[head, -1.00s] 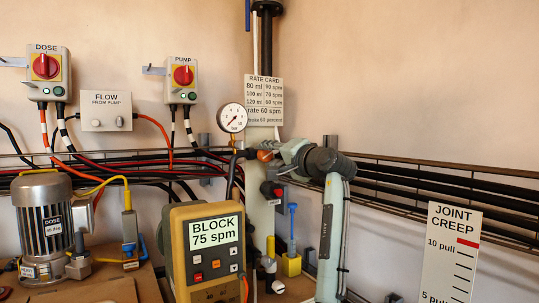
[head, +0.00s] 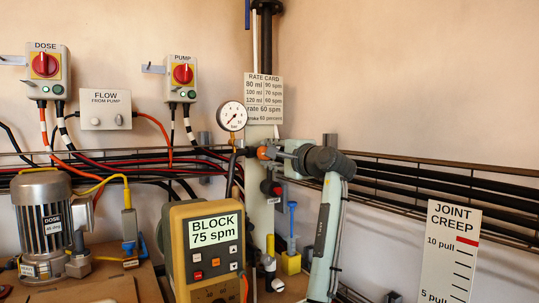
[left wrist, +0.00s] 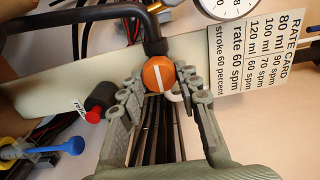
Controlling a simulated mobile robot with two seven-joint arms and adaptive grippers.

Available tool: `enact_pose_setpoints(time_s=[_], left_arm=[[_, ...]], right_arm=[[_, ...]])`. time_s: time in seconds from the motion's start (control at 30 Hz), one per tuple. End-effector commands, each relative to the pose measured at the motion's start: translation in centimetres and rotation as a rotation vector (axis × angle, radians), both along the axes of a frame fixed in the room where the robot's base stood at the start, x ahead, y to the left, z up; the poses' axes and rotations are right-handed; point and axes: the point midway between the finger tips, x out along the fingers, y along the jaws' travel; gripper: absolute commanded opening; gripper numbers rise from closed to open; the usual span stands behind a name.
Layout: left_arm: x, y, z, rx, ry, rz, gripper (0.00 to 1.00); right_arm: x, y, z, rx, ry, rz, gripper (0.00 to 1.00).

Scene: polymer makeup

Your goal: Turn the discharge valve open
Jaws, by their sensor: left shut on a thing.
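My gripper partly hides the knob there. No label naming the discharge valve is readable. My right gripper is in neither view.
A pressure gauge (head: 232,116) and rate card (head: 264,99) are close above. A black knob with a red end (left wrist: 98,104) is just below the valve. A blue-handled part (head: 292,222) and the yellow controller reading BLOCK 75 spm (head: 214,232) stand lower.

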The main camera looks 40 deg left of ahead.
Motion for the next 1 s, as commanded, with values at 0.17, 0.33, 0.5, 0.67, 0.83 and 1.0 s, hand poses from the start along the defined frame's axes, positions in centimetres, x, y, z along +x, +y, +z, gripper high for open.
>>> enact_pose_setpoints(time_s=[0.17,0.33,0.5,0.67,0.83,1.0], left_arm=[[0.1,-0.1,0.0,0.002,0.005,-0.001,0.03],[0.1,-0.1,0.0,0.002,0.005,-0.001,0.03],[0.0,-0.1,0.0,0.002,0.004,-0.001,0.52],[0.0,0.0,0.0,0.002,0.003,0.0,0.52],[0.0,-0.3,0.0,0.001,0.002,-0.001,0.52],[-0.5,-2.3,-0.1,0.001,0.002,-0.003,0.52]], right_arm=[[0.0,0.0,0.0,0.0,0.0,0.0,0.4],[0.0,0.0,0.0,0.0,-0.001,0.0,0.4],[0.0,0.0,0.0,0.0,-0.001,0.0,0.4],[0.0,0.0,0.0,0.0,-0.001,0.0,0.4],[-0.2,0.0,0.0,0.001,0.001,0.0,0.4],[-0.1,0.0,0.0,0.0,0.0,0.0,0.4]])
